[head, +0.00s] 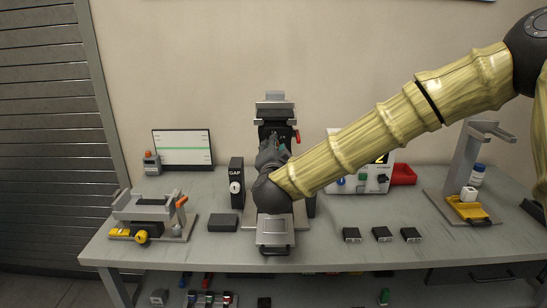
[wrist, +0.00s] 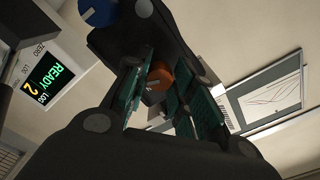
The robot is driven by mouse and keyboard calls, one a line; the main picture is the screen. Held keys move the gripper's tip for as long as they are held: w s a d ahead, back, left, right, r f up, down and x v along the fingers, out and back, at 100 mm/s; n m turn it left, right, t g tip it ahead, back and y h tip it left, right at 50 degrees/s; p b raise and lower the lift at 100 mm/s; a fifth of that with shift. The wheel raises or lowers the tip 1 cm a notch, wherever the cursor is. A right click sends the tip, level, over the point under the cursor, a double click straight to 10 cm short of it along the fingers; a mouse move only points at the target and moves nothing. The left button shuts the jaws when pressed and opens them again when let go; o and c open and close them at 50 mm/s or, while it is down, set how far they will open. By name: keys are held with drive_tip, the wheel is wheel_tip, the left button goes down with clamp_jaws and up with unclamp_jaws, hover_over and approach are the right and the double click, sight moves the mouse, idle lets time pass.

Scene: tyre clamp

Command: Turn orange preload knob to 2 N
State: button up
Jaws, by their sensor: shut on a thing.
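The orange preload knob (wrist: 160,75) shows in the wrist view between the green-padded fingers of my gripper (wrist: 158,90), which is shut on it. A pale mark shows on the knob's face. In the head view my gripper (head: 271,150) is at the front of the upright tyre clamp stand (head: 274,108) in the middle of the table, and my arm hides the knob there.
A blue knob (wrist: 98,12) is close to my gripper. A red lever (head: 297,136) is on the stand's right side. A black GAP block (head: 236,180) stands left of the stand. Several black blocks (head: 382,234) lie at the front right. A white control box (head: 372,180) is behind my arm.

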drive_tip(key=shift+f+m+b, duration=0.1)
drive_tip(key=shift+m+b, duration=0.35)
drive_tip(key=shift+m, duration=0.05)
idle(0.3)
drive_tip(key=o, duration=1)
drive_tip(key=shift+o, duration=0.2)
drive_tip(key=shift+s, duration=0.15)
drive_tip(key=s, duration=1.1)
drive_tip(key=shift+s, duration=0.4)
